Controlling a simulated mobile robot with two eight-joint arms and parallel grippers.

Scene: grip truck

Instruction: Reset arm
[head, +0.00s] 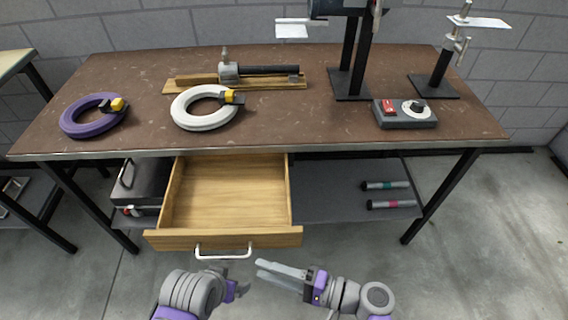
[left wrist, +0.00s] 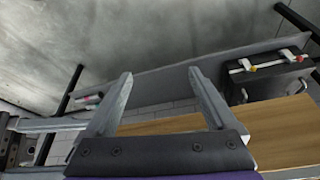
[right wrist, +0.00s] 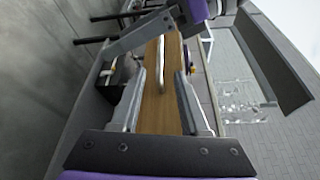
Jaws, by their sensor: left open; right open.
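My right gripper (head: 280,272) is in front of the open drawer, low in the head view, pointing left. Its two fingers are apart with nothing between them in the right wrist view (right wrist: 163,100). My left gripper (head: 240,282) is just left of it, below the drawer handle, and is partly hidden by its own wrist. In the left wrist view its fingers (left wrist: 158,95) are spread and empty. The wooden drawer (head: 225,239) is pulled out and empty, with a metal handle (head: 222,252) on its front. Both grippers appear apart from the handle.
The brown workbench (head: 290,125) carries a purple ring (head: 80,122), a white ring (head: 190,121), a wooden-based tool (head: 240,80), a control box (head: 405,117) and metal stands. A black case (head: 145,185) and two cylinders (head: 385,185) lie on the lower shelf. Floor at the right is clear.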

